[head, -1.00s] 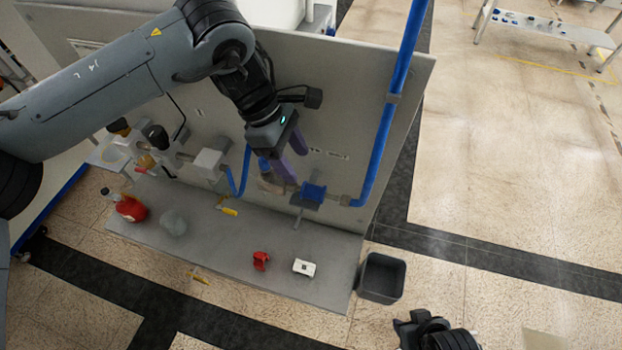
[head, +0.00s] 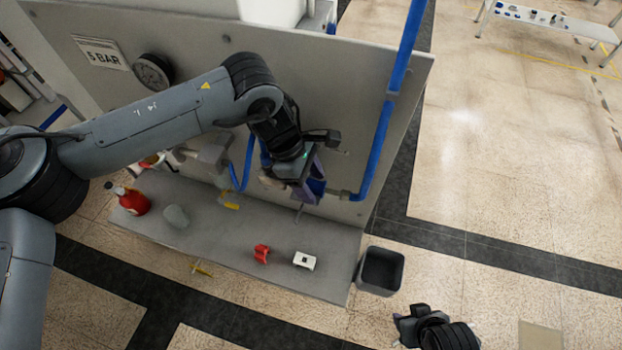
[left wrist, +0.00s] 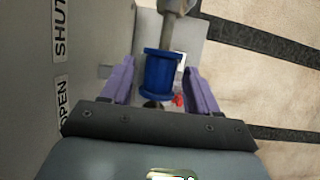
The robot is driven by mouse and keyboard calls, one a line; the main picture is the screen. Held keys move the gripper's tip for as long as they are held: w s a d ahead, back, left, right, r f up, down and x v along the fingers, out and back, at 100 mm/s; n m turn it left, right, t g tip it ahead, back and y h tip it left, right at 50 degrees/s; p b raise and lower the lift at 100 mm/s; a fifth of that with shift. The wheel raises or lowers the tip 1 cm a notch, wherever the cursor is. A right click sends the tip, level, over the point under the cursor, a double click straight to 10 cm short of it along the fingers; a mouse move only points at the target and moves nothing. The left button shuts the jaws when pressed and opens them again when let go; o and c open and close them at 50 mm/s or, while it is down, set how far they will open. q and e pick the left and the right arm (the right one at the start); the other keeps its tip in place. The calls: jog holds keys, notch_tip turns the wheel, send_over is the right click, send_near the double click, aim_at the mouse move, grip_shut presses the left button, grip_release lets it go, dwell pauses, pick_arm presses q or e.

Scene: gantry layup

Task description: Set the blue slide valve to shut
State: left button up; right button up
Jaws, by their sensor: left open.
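The blue slide valve (head: 317,186) is a blue flanged sleeve on a grey pipe at the panel's lower right, partly hidden by my left gripper in the head view. My left gripper (head: 308,190) is at the valve. In the left wrist view the blue sleeve (left wrist: 161,73) is between the two spread purple fingers (left wrist: 160,85), with gaps on both sides. The label SHUT (left wrist: 60,28) is on the panel, farther along than the label OPEN (left wrist: 64,103). I cannot tell which label the sleeve lines up with.
The upright panel (head: 290,60) carries a blue pipe (head: 382,140) right of the valve and a gauge (head: 153,71). On the shelf (head: 230,255) are a red bottle (head: 133,202), grey lump (head: 176,216), red part (head: 261,254) and white block (head: 304,260). A grey bin (head: 380,271) stands at right.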

aim_at(325, 185)
pick_arm(q)
grip_shut()
jog(key=shift+s+d+b, duration=0.2)
jog(key=shift+s+d, duration=0.05)
jog(key=shift+d, duration=0.55)
jog(key=shift+s+d+b, duration=0.15)
jog(key=shift+s+d, duration=0.05)
jog(key=shift+d, duration=0.6)
grip_release()
jog(key=shift+d, duration=0.1)
jog(key=shift+w+a+r, duration=0.1)
jog(key=shift+a+r, duration=0.15)
jog(key=shift+r, duration=0.3)
jog(key=b+v, duration=0.1)
jog(key=v, duration=0.8)
jog(key=shift+a+r, duration=0.1)
jog(key=shift+r, duration=0.1)
